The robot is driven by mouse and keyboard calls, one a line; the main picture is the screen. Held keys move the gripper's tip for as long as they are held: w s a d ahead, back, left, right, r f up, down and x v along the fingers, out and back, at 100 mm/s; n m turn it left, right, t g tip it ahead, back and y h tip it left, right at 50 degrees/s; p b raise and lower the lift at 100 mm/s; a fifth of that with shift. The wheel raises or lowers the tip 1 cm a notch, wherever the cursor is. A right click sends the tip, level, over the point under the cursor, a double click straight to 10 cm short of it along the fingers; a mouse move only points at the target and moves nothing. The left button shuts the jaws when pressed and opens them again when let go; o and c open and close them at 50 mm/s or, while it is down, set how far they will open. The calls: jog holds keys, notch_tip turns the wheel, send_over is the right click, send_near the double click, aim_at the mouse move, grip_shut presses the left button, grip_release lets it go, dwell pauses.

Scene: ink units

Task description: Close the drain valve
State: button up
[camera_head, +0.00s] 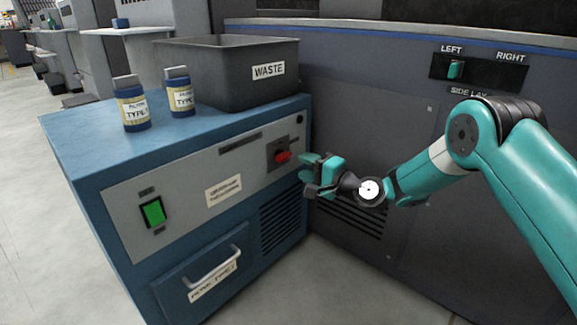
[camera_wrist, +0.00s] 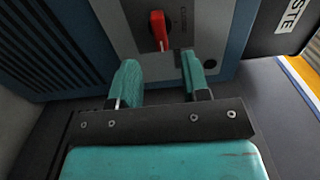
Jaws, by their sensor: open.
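A red valve handle (camera_head: 283,157) sits on a dark plate on the grey front panel of the blue cabinet, near its right end. In the wrist view the red handle (camera_wrist: 159,30) is just ahead of the fingers, between their lines and slightly toward the left finger. My gripper (camera_head: 309,172) is open and empty, to the right of the handle and apart from it. Its two teal fingers (camera_wrist: 160,82) show in the wrist view with a gap between them. A label beside the handle is too blurred to read with certainty.
The blue cabinet (camera_head: 85,145) carries a grey WASTE bin (camera_head: 215,85) and two blue-and-cream bottles (camera_head: 131,104) (camera_head: 179,92). A green switch (camera_head: 153,212) and a drawer handle (camera_head: 212,266) are on its front. A dark machine (camera_head: 410,130) stands close behind my arm.

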aim_at(287, 158)
jog(key=b+x, duration=0.2)
jog(key=x, duration=0.3)
jog(key=shift+w+a+f, duration=0.1)
jog(key=shift+w+a, duration=0.1)
jog(key=shift+a, duration=0.1)
jog(key=shift+w+a, duration=0.25)
jog(key=shift+a, duration=0.05)
jog(key=shift+c, duration=0.2)
grip_shut()
